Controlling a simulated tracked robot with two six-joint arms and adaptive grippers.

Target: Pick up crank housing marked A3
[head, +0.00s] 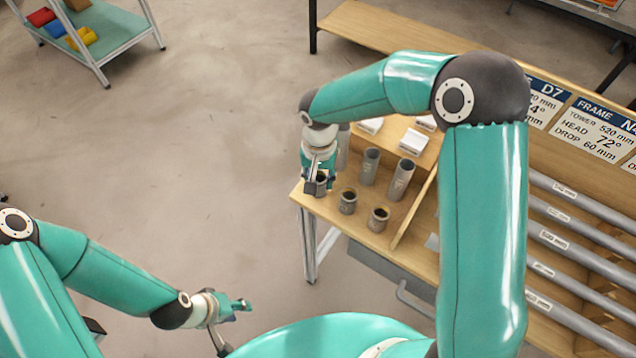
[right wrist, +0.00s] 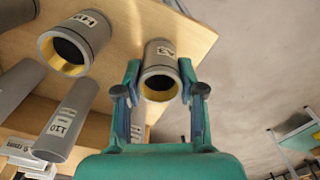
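The crank housing marked A3 (right wrist: 159,50) is a short grey cylinder with a yellow-lined bore, at the bench corner. In the head view my right gripper (head: 317,185) is low at that corner and partly covers the housing (head: 321,184). My left gripper (head: 240,305) is away from the bench, over the floor; its finger opening is too small to tell.
Two similar short housings (head: 348,202) (head: 379,220) stand to the right of A3. Taller grey tubes (head: 370,165) (head: 402,180) stand behind, close to my right gripper. A wooden divider (head: 413,210) separates them from long labelled tubes (head: 570,245).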

